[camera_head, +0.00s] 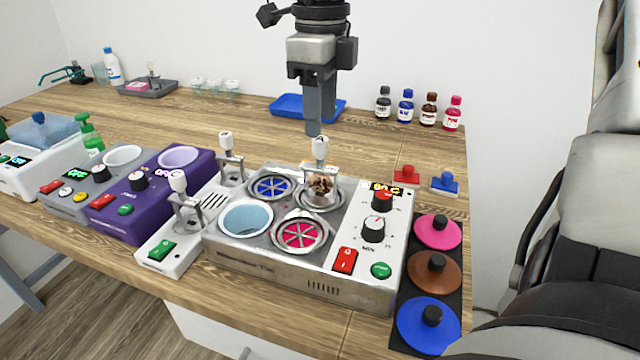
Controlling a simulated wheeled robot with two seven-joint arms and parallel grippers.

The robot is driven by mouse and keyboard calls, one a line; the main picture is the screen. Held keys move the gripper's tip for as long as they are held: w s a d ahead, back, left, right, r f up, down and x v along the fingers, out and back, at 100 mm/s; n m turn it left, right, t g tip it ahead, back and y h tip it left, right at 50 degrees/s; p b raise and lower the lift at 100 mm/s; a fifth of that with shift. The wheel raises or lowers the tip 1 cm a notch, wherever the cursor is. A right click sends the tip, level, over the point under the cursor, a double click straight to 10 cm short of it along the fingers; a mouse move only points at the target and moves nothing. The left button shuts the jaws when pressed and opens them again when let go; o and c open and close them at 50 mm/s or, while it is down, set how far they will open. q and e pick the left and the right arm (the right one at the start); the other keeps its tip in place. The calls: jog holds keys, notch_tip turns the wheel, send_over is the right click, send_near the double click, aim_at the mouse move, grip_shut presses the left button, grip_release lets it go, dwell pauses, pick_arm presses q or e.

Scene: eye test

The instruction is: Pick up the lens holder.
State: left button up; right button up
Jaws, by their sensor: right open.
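Several small metal holders with white knobs on top are in the head view, and I cannot tell for sure which is the lens holder. One holder (320,150) stands upright on the back right well of the silver machine, with small brownish pieces in its lower part. A second holder (226,146) and a third holder (179,184) stand on the narrow white unit to the left. My right gripper (313,128) is open, pointing down just above the first holder's knob, seen edge-on. No holder is in its grasp. My left gripper is out of view.
The silver machine (280,262) has knobs and switches at its right. Coloured discs with black knobs lie on a black mat (398,338) at the right edge. A blue tray (285,106) and several bottles (406,106) stand behind. A purple machine (140,205) stands left.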

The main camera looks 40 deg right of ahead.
aim_at(320, 139)
notch_tip(320, 139, down, 6)
jog(key=shift+r+p, duration=0.15)
jog(key=shift+p, duration=0.15)
jog(key=shift+w, duration=0.1)
grip_shut()
